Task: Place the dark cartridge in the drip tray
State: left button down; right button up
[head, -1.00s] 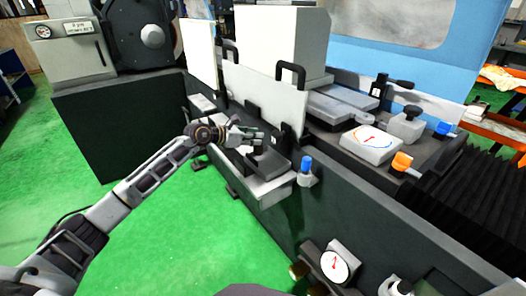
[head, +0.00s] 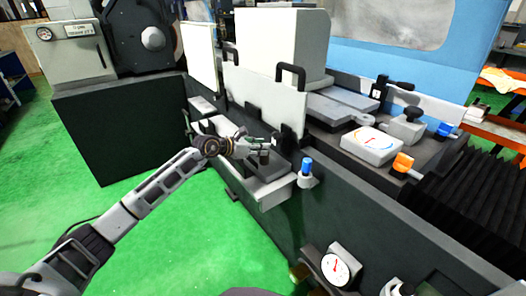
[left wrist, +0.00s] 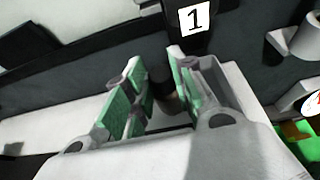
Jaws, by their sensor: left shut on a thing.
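My left gripper (head: 262,151) reaches in from the left to the light grey drip tray (head: 274,194) along the machine's front. In the left wrist view its two green-padded fingers (left wrist: 155,98) are shut on a dark, round cartridge (left wrist: 160,80), whose lower part looks brownish. The fingers partly hide the cartridge. In the head view it is only a small dark shape at the fingertips, above the tray. I cannot tell whether it touches the tray. My right gripper is not in view.
A dark block (head: 268,169) lies along the tray close to the gripper. A white panel with black handles (head: 262,100) rises behind it. A blue-capped knob (head: 306,167) stands right of the tray. Green floor (head: 170,245) is open in front.

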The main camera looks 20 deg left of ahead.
pick_arm(q)
jog(key=shift+d, duration=0.65)
jog(key=shift+f, duration=0.55)
jog(key=shift+f+b, duration=0.1)
jog(key=shift+b, duration=0.2)
jog(key=c, duration=1.2)
grip_release()
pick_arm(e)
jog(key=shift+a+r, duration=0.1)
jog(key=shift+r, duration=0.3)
